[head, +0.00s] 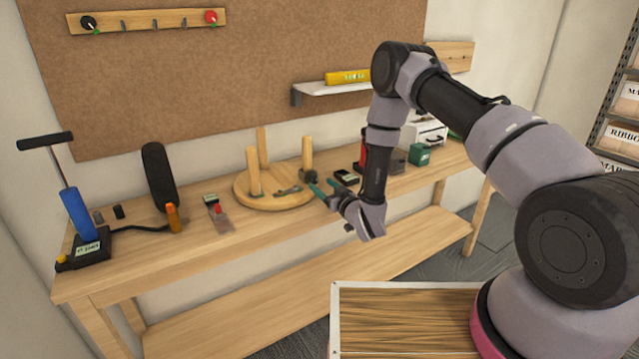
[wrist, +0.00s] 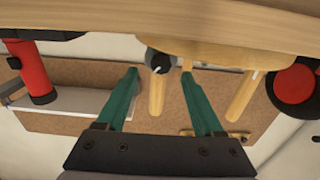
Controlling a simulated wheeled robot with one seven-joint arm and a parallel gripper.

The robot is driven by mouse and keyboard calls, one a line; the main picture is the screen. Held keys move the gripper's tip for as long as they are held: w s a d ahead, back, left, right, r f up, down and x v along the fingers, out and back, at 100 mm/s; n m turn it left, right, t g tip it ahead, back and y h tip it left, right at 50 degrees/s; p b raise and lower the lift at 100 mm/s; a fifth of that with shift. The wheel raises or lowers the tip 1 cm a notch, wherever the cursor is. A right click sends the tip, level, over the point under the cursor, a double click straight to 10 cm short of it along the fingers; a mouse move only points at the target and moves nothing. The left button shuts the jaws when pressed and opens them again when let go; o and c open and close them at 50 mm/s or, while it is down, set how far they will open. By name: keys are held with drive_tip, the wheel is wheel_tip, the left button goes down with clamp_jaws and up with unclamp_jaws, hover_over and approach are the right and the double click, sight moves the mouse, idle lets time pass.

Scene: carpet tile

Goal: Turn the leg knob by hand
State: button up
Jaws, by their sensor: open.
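A round wooden stool seat (head: 240,190) lies on the bench with its legs pointing up. A dark leg knob (head: 309,176) is at the foot of its right leg (head: 307,153). In the wrist view, which appears upside down, the dark knob (wrist: 158,62) has a white pointer mark and covers part of the leg's base. My gripper (head: 329,187) is open, with green fingers, just right of the knob. In the wrist view my gripper (wrist: 160,75) has one fingertip to each side of the knob. I cannot tell whether either finger touches it.
The wooden bench (head: 240,228) also holds a blue-handled pump-like tool (head: 78,213), a tall black pad (head: 159,176) and an orange-handled tool (head: 173,216). A green box (head: 419,154) stands right of my arm. The lower shelf (head: 300,275) is clear.

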sight(315, 181)
drive_tip(key=shift+x, duration=1.7)
clamp_jaws()
drive_tip(key=shift+n, duration=0.4)
drive_tip(key=shift+s+n, duration=0.1)
drive_tip(key=shift+n, duration=2.5)
drive_tip(key=shift+f, duration=0.1)
